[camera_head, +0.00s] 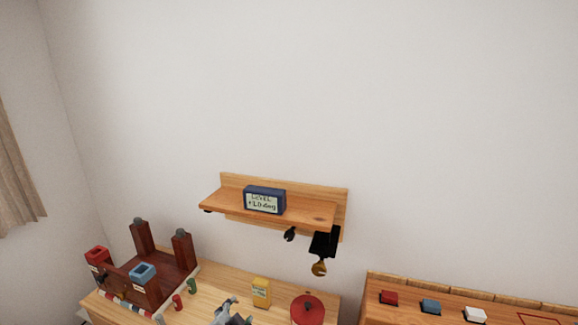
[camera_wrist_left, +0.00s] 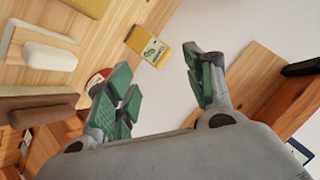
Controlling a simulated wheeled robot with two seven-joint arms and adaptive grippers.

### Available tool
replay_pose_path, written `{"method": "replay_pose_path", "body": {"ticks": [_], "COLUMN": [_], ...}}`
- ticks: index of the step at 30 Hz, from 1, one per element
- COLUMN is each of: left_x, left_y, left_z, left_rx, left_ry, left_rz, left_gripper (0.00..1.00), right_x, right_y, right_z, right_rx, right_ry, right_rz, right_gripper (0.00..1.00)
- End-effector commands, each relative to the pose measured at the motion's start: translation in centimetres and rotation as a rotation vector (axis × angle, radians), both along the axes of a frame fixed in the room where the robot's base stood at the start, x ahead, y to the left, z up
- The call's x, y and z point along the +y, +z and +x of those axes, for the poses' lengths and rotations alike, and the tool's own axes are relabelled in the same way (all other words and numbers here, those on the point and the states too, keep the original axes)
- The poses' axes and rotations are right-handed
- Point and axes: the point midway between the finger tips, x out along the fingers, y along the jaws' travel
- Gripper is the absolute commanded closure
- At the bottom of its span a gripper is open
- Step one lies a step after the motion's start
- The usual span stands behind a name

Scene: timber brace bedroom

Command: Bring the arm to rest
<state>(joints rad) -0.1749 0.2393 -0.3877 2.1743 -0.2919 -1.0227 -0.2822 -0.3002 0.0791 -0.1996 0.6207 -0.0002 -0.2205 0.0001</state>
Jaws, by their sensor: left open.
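My left gripper (camera_head: 230,311) is low in the head view, partly cut off by the bottom edge, over the wooden bench top. In the left wrist view the gripper (camera_wrist_left: 163,88) has its green-padded fingers spread apart, with nothing between them. My right gripper is not in either view.
A wall shelf (camera_head: 219,200) carries a blue level display (camera_head: 264,200); a black bracket (camera_head: 324,242) is at its right end. A yellow box (camera_head: 261,292) and red round container (camera_head: 307,310) stand right of my gripper. A dark-red wooden frame (camera_head: 172,272) stands left.

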Motion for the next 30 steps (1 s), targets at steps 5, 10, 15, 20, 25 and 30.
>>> {"method": "replay_pose_path", "body": {"ticks": [5, 10, 15, 20, 25, 30], "left_x": [2.2, 4.1, 5.5, 6.2, 6.8, 7.2], "left_y": [-2.5, -4.4, -5.6, -6.0, -6.3, -6.5], "left_z": [-4.5, -9.2, -13.5, -16.2, -18.3, -20.1], "left_rx": [0.164, 0.317, 0.450, 0.526, 0.587, 0.636], "left_ry": [0.123, 0.240, 0.343, 0.404, 0.452, 0.490], "left_rz": [-0.118, -0.216, -0.292, -0.332, -0.360, -0.382], "left_gripper": [0.47, 0.47, 0.47, 0.47, 0.47, 0.47], "right_x": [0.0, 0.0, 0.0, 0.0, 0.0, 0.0], "right_y": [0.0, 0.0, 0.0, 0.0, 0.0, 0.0], "right_z": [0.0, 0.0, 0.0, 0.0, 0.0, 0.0], "right_rx": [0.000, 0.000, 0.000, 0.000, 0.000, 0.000], "right_ry": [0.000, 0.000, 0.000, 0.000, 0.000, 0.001], "right_rz": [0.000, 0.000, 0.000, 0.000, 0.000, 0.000], "right_gripper": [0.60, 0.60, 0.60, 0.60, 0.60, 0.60]}}
